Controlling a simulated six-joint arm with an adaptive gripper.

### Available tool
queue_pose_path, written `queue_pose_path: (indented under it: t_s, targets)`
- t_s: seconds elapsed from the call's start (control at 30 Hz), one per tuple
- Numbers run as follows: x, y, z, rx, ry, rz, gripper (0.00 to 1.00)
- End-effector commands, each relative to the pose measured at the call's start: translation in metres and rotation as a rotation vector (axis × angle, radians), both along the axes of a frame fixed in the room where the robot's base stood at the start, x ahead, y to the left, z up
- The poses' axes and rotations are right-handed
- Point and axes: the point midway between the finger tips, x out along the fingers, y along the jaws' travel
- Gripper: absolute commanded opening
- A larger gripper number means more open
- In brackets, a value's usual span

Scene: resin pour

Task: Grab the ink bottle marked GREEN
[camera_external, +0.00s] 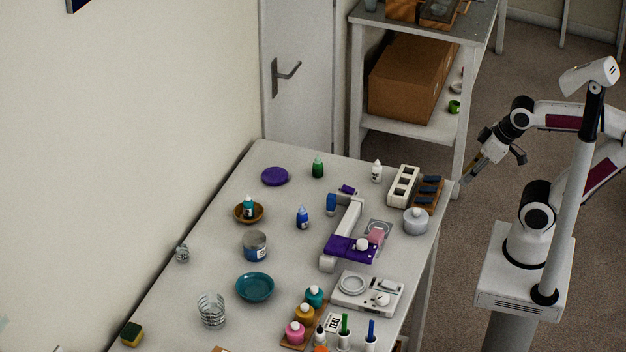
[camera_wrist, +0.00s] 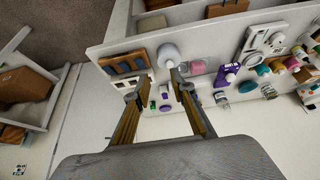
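A green bottle (camera_external: 318,167) with a green cap stands upright near the far edge of the table; I cannot read its label. A teal-green bottle (camera_external: 249,207) stands in a wooden bowl (camera_external: 240,219) nearer the left edge. My gripper (camera_external: 468,180) is off the table's right side, well away from both bottles. In the wrist view my gripper (camera_wrist: 160,77) has its two fingers apart and nothing held between them. A small green item (camera_wrist: 152,105) shows beyond the gap, too small to identify.
A blue bottle (camera_external: 302,217) and a white bottle (camera_external: 377,171) stand on the table. A purple and white device (camera_external: 347,222) stands mid-table. Bare tabletop surrounds the green bottle.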

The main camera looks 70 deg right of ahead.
Motion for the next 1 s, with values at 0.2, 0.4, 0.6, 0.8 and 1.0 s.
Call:
queue_pose_path:
  t_s: [0.2, 0.4, 0.6, 0.8, 1.0]
  targets:
    - [0.001, 0.0, 0.0, 0.0, -0.001, 0.0, 0.24]
    - [0.015, -0.004, 0.002, -0.006, -0.021, -0.01, 0.24]
    - [0.054, -0.013, 0.008, -0.024, -0.077, -0.029, 0.24]
    - [0.105, -0.026, 0.013, -0.046, -0.156, -0.05, 0.24]
    - [0.155, -0.039, 0.017, -0.065, -0.236, -0.063, 0.24]
